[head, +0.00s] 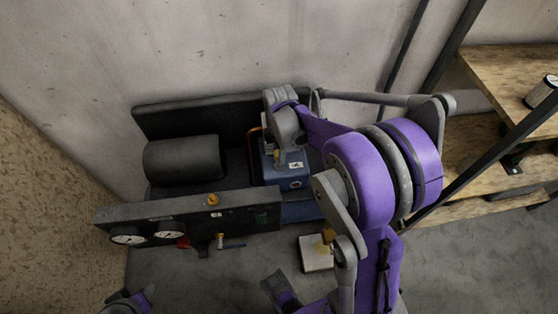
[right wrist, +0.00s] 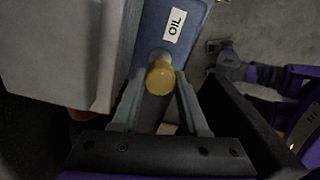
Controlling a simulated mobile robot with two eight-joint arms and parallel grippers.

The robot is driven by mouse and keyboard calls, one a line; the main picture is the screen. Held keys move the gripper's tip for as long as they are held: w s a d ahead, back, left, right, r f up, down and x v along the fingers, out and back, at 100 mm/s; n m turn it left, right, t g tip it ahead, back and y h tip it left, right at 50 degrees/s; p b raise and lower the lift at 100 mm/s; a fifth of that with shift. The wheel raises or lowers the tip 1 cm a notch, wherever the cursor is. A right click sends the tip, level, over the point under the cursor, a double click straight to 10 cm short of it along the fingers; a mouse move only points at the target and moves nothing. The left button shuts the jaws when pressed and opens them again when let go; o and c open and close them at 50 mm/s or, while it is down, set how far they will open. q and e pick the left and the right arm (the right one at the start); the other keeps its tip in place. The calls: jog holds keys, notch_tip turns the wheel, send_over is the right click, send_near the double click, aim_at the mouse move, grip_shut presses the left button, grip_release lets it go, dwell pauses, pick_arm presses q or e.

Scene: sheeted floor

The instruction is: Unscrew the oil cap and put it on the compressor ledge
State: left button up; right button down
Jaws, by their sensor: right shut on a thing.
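The yellow oil cap (right wrist: 160,78) sits between the fingertips of my right gripper (right wrist: 158,95) in the right wrist view, right by the blue pump housing (right wrist: 183,28) with its OIL label. The gripper is shut on the cap. I cannot tell whether the cap is still threaded on its neck. In the head view my right gripper (head: 279,152) reaches down at the blue pump (head: 292,184), and its wrist hides part of it. The compressor ledge (head: 160,208) is the grey top of the front panel. Purple and dark parts of mine show at the bottom edge; the left fingers are not clear.
Two gauges (head: 128,235), a red part and a brass valve (head: 220,240) are on the front. A pale box (head: 316,253) lies on the floor. Wooden shelves (head: 500,75) stand at right. The ledge's left part is clear.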

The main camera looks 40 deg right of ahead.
jog(key=shift+r, duration=0.35)
jog(key=shift+r+p, duration=1.55)
jog(key=shift+r, duration=0.35)
jog(key=w+a+m+p, duration=0.4)
jog(key=w+a+m, duration=0.4)
jog(key=a+m, duration=0.6)
jog(key=shift+w+f+m, duration=0.15)
jog(key=shift+m, duration=0.15)
jog(key=shift+d, duration=0.1)
